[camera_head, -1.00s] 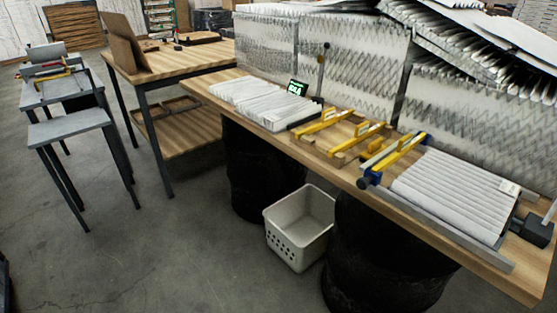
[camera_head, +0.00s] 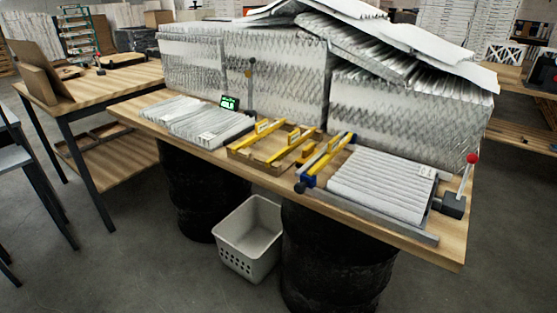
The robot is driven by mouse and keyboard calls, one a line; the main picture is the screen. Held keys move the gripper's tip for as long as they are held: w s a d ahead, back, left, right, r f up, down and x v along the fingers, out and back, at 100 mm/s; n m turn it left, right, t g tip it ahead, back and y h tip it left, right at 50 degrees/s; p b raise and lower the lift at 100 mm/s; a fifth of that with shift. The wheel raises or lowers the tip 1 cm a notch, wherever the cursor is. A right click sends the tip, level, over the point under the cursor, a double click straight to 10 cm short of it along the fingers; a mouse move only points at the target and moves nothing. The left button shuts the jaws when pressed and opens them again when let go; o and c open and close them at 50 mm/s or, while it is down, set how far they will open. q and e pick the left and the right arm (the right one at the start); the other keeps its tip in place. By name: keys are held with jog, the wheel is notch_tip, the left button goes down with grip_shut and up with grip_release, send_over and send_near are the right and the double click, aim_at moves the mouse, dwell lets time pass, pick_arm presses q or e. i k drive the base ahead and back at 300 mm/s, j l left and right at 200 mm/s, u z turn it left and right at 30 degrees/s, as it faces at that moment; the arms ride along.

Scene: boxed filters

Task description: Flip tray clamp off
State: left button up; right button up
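The clamp tray (camera_head: 418,234) stands at the right end of the wooden workbench, with a white pleated filter (camera_head: 382,184) lying in it. At its right end is a dark clamp block (camera_head: 453,205) with a lever (camera_head: 465,178) topped by a red knob (camera_head: 473,158). The lever stands nearly upright, tilted slightly right. A yellow bar with blue ends (camera_head: 323,162) lies along the tray's left side. Neither of my grippers shows in the head view.
A wooden rack with yellow bars (camera_head: 268,145) and more pleated filters (camera_head: 210,124) with a green display (camera_head: 230,103) lie left on the bench (camera_head: 447,250). Stacked filters (camera_head: 400,110) line the back. A white basket (camera_head: 249,240) stands between black drums. Floor at right is clear.

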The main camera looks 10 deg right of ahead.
aim_at(472, 158)
jog(key=z, duration=1.7)
